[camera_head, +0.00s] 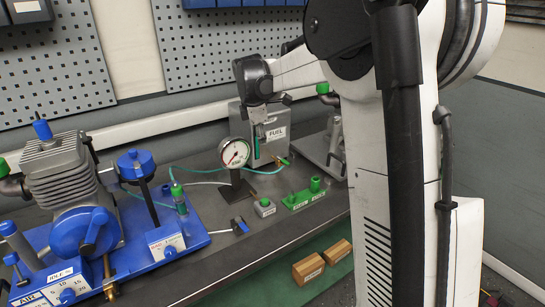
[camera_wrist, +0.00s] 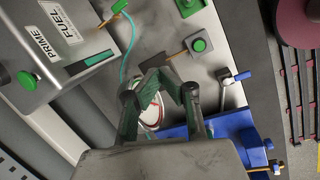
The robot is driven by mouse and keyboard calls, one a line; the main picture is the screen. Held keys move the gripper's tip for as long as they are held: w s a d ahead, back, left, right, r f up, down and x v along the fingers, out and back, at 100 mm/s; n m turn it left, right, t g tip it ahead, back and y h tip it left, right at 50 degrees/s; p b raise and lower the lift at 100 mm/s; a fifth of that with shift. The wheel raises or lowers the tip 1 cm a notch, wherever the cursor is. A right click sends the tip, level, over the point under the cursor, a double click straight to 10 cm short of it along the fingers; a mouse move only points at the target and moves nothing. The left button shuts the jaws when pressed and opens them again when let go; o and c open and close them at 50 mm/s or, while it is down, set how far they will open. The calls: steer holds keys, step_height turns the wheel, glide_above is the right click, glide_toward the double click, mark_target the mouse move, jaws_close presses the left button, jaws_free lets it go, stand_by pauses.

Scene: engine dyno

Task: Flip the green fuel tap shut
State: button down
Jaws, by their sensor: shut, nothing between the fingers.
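The grey fuel box (camera_head: 274,133), labelled FUEL, stands at the back of the bench. In the wrist view the box (camera_wrist: 40,48) fills the upper left, with FUEL and PRIME labels and a round green button. A small brass fitting (camera_head: 283,161) sticks out low on its right side, by the green hose. It also shows in the wrist view (camera_wrist: 115,11), near the top edge; its green part is too small to read its position. My gripper (camera_wrist: 172,72) is shut and empty, apart from the fitting. In the head view my gripper (camera_head: 258,118) hangs in front of the box.
A round dial gauge (camera_head: 234,153) on a post stands left of the box, close to my fingers in the wrist view. A green-topped block (camera_head: 265,207) and green tray (camera_head: 308,195) sit in front. The blue engine stand (camera_head: 110,245) fills the left.

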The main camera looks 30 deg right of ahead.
mark_target(283, 160)
steer(key=w+d+f+n+g+p, duration=0.1)
steer(key=w+d+f+n, duration=0.3)
steer(key=w+f, duration=0.3)
steer(key=shift+w+d+f+g+h+p, duration=0.25)
steer(key=shift+w+d+g+h+p, duration=0.05)
steer(key=shift+w+d, duration=0.35)
steer(key=shift+f, duration=0.1)
steer(key=d+f, duration=0.6)
steer(key=f, duration=0.3)
steer(key=shift+w+d+f, duration=0.15)
steer(key=shift+w+f, duration=0.05)
steer(key=shift+w, duration=0.2)
steer(key=shift+a+n, duration=0.2)
steer(key=shift+n, duration=0.2)
